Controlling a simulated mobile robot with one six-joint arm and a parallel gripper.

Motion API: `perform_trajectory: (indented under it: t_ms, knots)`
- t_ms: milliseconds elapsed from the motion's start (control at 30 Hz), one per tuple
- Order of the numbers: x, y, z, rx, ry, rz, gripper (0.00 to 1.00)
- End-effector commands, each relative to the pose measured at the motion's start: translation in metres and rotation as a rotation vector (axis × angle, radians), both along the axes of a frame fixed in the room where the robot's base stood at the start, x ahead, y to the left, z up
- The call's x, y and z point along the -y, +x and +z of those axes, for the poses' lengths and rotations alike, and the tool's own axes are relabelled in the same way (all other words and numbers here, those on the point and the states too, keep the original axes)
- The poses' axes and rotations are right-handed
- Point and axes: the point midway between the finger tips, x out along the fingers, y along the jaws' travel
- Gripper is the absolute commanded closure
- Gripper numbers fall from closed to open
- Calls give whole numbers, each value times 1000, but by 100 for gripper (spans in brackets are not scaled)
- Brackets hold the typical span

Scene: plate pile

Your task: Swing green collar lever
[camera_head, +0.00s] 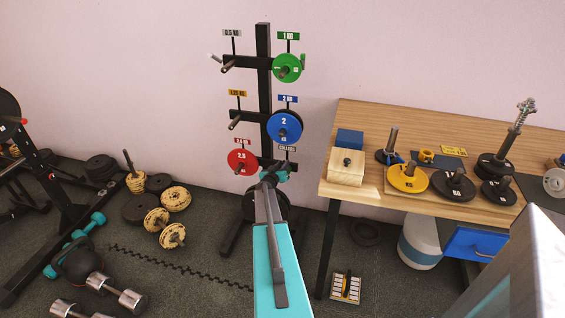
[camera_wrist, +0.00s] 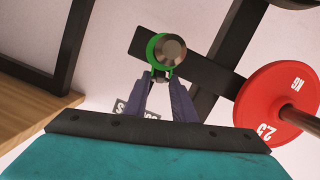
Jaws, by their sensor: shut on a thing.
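The green collar (camera_wrist: 153,47) shows in the wrist view as a ring around the round end of a dark peg. My gripper (camera_wrist: 161,80) has its two dark purple fingers closed together at the ring's lower edge in that view. They are shut on a small piece there, the lever, which the fingertips mostly hide. In the head view my gripper (camera_head: 272,174) is at the lowest right peg of the black rack, by the collars sign (camera_head: 287,149). My arm hides most of the collar there.
The black rack (camera_head: 264,45) holds a green plate (camera_head: 287,68), a blue plate (camera_head: 284,127) and a red plate (camera_head: 242,161). The red plate (camera_wrist: 268,103) is close beside my gripper. A wooden table (camera_head: 365,114) stands right; dumbbells (camera_head: 118,292) lie on the left floor.

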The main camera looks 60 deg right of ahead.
Motion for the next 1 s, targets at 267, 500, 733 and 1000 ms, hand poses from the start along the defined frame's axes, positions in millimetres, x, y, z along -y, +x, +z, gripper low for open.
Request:
perform_trajectory:
  t_ms: [267,500,733,1000]
  knots:
    - [1,0,3,-8,24,-7,99]
    - [0,0,2,-13,39,-12,99]
    - [0,-1,0,-14,42,-12,99]
    - [-1,0,0,-14,42,-12,58]
